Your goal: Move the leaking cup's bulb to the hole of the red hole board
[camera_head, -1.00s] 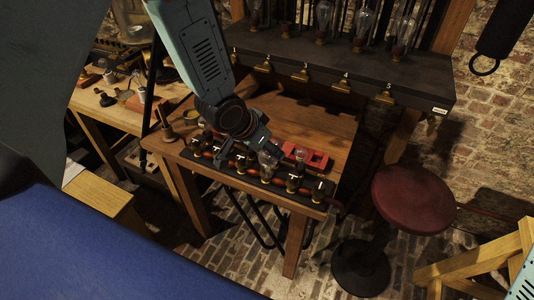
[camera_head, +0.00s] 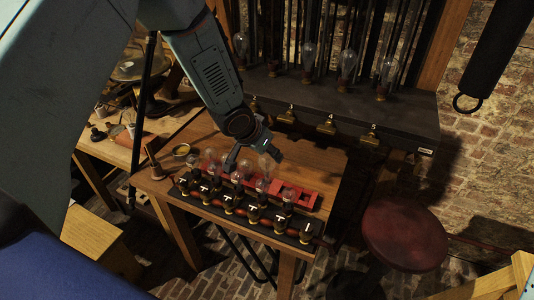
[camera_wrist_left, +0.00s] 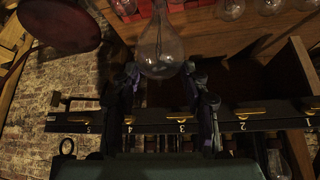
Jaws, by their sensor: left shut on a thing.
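My left gripper (camera_head: 250,156) is shut on a clear glass bulb (camera_wrist_left: 159,46), which sits between both fingers in the left wrist view. The bulb's globe is toward the gripper and its narrow neck points down toward the bench. The red hole board (camera_head: 308,199) lies on the bench behind the row of cups, below and beside the gripper. Its right end shows a bare opening. Several clear bulbs crowd around its left and middle part. A dark strip with brass cups (camera_head: 279,224) runs along the bench front. I cannot tell which cup leaks. My right gripper is out of view.
A dark shelf (camera_head: 330,100) with several bulbs and brass numbered brackets stands behind the bench. A red round stool (camera_head: 405,233) is to the right. The bench's back right is clear.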

